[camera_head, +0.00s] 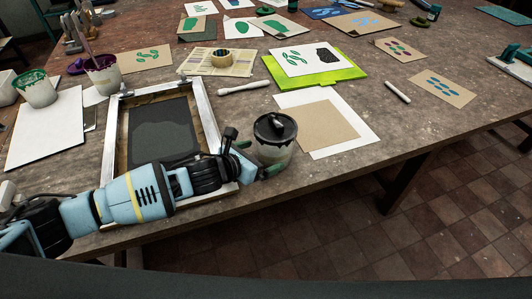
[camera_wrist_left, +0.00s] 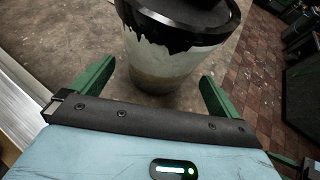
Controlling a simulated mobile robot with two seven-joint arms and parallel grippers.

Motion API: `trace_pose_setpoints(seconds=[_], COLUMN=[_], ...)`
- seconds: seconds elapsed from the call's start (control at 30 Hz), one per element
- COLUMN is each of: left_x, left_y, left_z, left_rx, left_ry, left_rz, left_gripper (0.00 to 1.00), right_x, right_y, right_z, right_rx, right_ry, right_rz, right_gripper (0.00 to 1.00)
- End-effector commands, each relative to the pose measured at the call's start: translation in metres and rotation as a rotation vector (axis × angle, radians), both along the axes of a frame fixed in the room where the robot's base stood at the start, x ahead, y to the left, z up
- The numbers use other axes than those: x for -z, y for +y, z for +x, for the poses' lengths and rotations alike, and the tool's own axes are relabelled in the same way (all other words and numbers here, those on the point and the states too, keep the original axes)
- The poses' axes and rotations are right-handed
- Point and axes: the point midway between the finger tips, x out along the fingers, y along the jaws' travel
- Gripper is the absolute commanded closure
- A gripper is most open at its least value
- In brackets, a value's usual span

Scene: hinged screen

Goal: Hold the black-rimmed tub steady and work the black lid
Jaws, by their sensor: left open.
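The tub (camera_head: 272,152) is whitish and translucent with a black, paint-smeared rim. It stands upright on the table, near the front edge. A round black lid (camera_head: 270,128) with a raised handle sits on top of it. My left gripper (camera_head: 256,159) is open, with its green fingertips on the near and far sides of the tub's left part. In the left wrist view the tub (camera_wrist_left: 165,65) stands between and ahead of the two open green fingers (camera_wrist_left: 155,82), with a gap at each side. The lid (camera_wrist_left: 185,10) is cut off at the top there. My right gripper is not in view.
A hinged screen frame (camera_head: 211,125) lies under and beside my left arm. Brown and white paper (camera_head: 328,126) lies just right of the tub. The table's front edge is close; bare tabletop (camera_head: 420,125) lies to the right.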

Motion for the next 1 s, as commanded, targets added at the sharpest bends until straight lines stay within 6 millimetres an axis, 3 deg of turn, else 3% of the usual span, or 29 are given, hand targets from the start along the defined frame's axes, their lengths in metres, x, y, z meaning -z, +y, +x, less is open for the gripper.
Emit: trace_pose_setpoints(seconds=[0.5,0.77,1.0], left_x=[0.024,0.03,0.03], left_y=[-0.035,-0.042,-0.042], left_z=[0.04,0.049,0.049], left_rx=[0.0,0.0,0.0], left_ry=[0.0,0.0,-0.001], left_rz=[-0.002,0.0,-0.001], left_gripper=[0.0,0.0,0.29], right_x=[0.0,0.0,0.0], right_y=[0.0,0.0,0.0], right_z=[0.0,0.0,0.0], right_rx=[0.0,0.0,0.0], right_ry=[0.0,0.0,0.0], right_rz=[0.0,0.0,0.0], right_gripper=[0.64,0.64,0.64])
